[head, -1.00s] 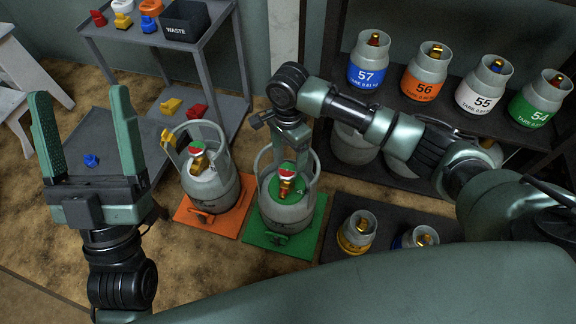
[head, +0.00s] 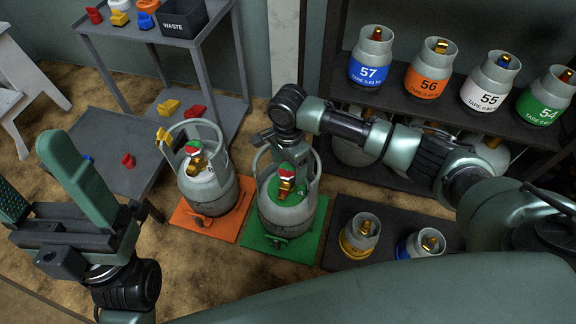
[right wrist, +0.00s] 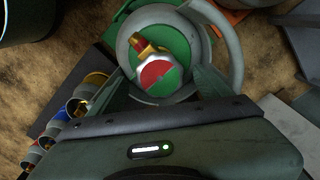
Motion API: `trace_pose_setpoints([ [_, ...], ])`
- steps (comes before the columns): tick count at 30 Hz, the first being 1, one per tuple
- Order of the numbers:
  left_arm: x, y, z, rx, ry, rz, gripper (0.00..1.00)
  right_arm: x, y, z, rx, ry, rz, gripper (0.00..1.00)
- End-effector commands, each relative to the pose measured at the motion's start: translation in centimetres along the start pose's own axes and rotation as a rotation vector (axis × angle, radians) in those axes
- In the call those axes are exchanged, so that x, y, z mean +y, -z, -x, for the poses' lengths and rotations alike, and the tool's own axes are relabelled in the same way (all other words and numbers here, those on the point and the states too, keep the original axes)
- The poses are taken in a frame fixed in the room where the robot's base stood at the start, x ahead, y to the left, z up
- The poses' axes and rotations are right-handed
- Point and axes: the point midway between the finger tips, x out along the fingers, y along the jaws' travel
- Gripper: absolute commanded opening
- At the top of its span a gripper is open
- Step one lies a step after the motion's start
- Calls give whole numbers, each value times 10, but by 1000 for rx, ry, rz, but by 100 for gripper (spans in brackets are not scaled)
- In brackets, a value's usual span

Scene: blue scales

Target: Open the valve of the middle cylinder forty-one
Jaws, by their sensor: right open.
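A grey cylinder (head: 285,215) with a collar and handle stands upright on a green mat (head: 262,240). Its brass valve carries a red, green and white handwheel (head: 286,171). A similar cylinder (head: 208,190) stands on an orange mat to its left. I cannot read a number on either. My right gripper (head: 284,150) is open above the green-mat cylinder. In the right wrist view its fingers lie either side of the handwheel (right wrist: 157,76); I cannot tell whether they touch it. My left gripper (head: 45,190) is open and empty at the left.
Small numbered cylinders (head: 370,70) line a shelf at the right. Two small cylinders (head: 360,238) stand on a black mat right of the green one. A grey cart (head: 215,70) with a waste bin (head: 183,18) and coloured pieces stands at the upper left.

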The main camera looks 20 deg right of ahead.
Motion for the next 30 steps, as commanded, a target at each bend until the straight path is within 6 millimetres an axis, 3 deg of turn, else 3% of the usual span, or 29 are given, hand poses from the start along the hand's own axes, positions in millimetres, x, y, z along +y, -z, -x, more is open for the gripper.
trace_pose_setpoints([
  [1, 0, 0, 0, -1, 0, 0, 79, 0, 0, 0, 0, 0, 0, 79],
  [8, 0, 0, 0, -1, 0, 0, 79, 0, 0, 0, 0, 0, 0, 16],
  [23, 0, 2, -17, -9, 0, -1, 79, 0, -1, 3, -1, -3, 21, 16],
  [26, -2, -12, -24, -86, 2, -7, 79, 1, -1, 4, -2, -4, 33, 16],
  [30, -7, -65, -19, -361, 7, -23, 79, 1, -1, 5, -2, -3, 52, 16],
])
